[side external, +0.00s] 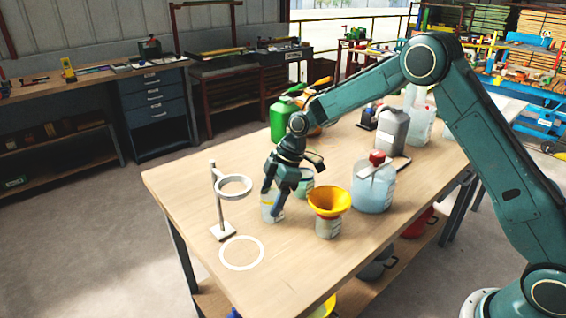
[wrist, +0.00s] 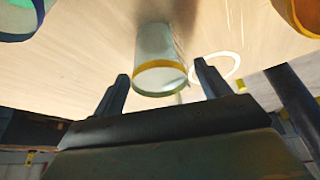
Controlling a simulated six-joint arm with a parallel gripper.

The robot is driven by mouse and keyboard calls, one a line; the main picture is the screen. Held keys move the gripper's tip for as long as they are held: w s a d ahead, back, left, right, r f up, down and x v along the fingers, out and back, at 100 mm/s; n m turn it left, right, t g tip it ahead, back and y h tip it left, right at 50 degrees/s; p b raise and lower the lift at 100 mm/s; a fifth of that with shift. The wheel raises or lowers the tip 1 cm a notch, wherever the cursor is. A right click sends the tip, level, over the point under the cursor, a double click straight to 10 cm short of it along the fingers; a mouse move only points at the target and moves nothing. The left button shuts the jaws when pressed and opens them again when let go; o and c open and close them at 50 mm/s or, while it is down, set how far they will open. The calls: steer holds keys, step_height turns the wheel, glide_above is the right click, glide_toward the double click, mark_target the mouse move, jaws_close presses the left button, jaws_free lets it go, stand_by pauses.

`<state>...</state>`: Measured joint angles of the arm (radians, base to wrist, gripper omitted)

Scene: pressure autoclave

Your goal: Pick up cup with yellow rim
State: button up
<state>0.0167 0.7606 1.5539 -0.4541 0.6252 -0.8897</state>
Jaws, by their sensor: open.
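The cup with the yellow rim (wrist: 160,68) is pale and translucent. In the wrist view it stands in front of my gripper (wrist: 162,84), between the lines of the two open fingers. In the side view the cup (side external: 270,210) stands on the wooden table, partly hidden by my gripper (side external: 276,200). My gripper points down and its fingers are apart at the cup. I cannot tell whether either finger touches it.
A ring stand (side external: 219,200) and a white circle (side external: 241,253) are left of the cup. A container with a yellow funnel (side external: 329,203) is close on the right. A greenish cup (side external: 303,188) stands just behind. A red-capped jug (side external: 374,190) is further right. The table's left front is mostly clear.

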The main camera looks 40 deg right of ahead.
steer(key=shift+x, duration=1.1)
steer(key=c, duration=1.1)
